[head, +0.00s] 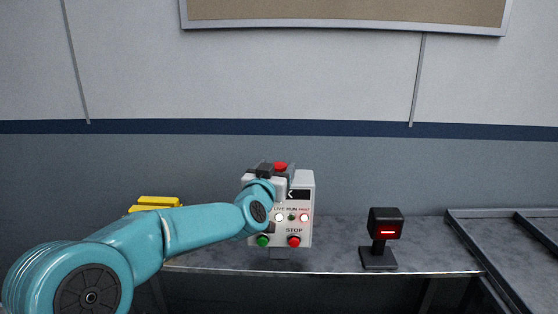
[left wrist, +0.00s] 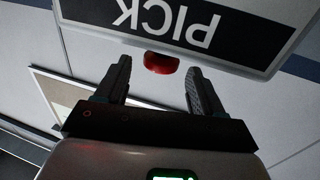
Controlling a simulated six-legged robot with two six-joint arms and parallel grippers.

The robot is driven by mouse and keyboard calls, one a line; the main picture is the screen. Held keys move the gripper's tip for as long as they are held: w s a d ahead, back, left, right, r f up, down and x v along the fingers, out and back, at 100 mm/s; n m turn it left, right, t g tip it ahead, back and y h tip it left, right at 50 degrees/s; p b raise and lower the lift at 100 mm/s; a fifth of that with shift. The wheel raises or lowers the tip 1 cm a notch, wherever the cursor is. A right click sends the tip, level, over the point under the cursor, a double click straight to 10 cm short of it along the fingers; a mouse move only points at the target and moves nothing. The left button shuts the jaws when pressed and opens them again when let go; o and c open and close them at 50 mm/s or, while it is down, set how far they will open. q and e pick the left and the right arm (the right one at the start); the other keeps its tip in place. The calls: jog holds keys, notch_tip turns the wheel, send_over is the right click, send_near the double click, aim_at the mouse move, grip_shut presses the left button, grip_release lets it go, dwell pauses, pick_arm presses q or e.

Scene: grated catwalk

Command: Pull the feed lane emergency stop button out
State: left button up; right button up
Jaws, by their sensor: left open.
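A light grey control box (head: 307,179) stands on the bench. Its black label reads PICK, upside down in the left wrist view (left wrist: 172,24). A red button (head: 280,166) sits on the box's top edge and also shows in the left wrist view (left wrist: 161,63). My left gripper (head: 272,169) is at the top of the box, partly hidden by my own wrist in the head view. In the left wrist view its two dark fingers (left wrist: 157,78) are open, one on each side of the red button, with gaps between. My right gripper is not in view.
The box front has a green button (head: 263,240), a red STOP button (head: 294,241) and small lamps. A black device with a red display (head: 386,224) stands to the right on the metal bench (head: 340,258). Yellow items (head: 158,202) lie behind my arm. A wall is behind.

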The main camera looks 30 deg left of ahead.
aim_at(278, 168)
pick_arm(q)
jog(key=shift+x, duration=1.2)
jog(key=shift+w+f+p, duration=0.1)
jog(key=shift+w+p, duration=0.2)
jog(key=shift+w, duration=0.05)
jog(key=shift+s+a, duration=0.15)
